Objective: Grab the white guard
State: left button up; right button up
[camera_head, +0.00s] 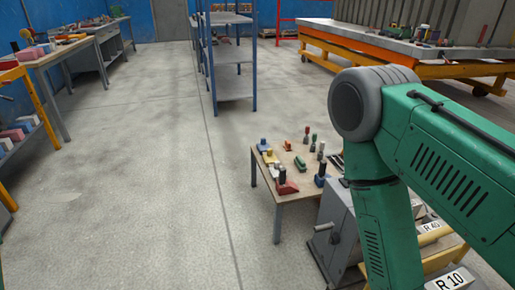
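I cannot pick out a white guard with certainty in the head view. A low wooden table (263,178) right of the middle holds several small tools and blocks in red, yellow, blue, green and black. Some of them have pale or white parts, too small to make out. Neither my left nor my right gripper is in view. A green arm with a grey joint fills the right side and hides what is behind it.
A grey machine with a crank handle (322,228) stands in front of the low table. A blue-framed shelf (236,85) stands further back. Workbenches (50,60) line the left, and an orange-framed table (350,35) is at the back right. The floor at centre left is clear.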

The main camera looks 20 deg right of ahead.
aim_at(274, 172)
jog(key=i+j+z, duration=0.15)
jog(key=i+z, duration=0.3)
jog(key=i, duration=0.2)
jog(key=i+j+z, duration=0.4)
jog(key=i, duration=0.2)
jog(key=i+j+z, duration=0.8)
jog(key=j+z, duration=0.3)
jog(key=i+j+z, duration=0.2)
jog(key=j+z, duration=0.15)
jog(key=i+j+z, duration=0.1)
jog(key=j+z, duration=0.25)
jog(key=j, duration=0.15)
jog(key=j+z, duration=0.3)
jog(key=j, duration=0.15)
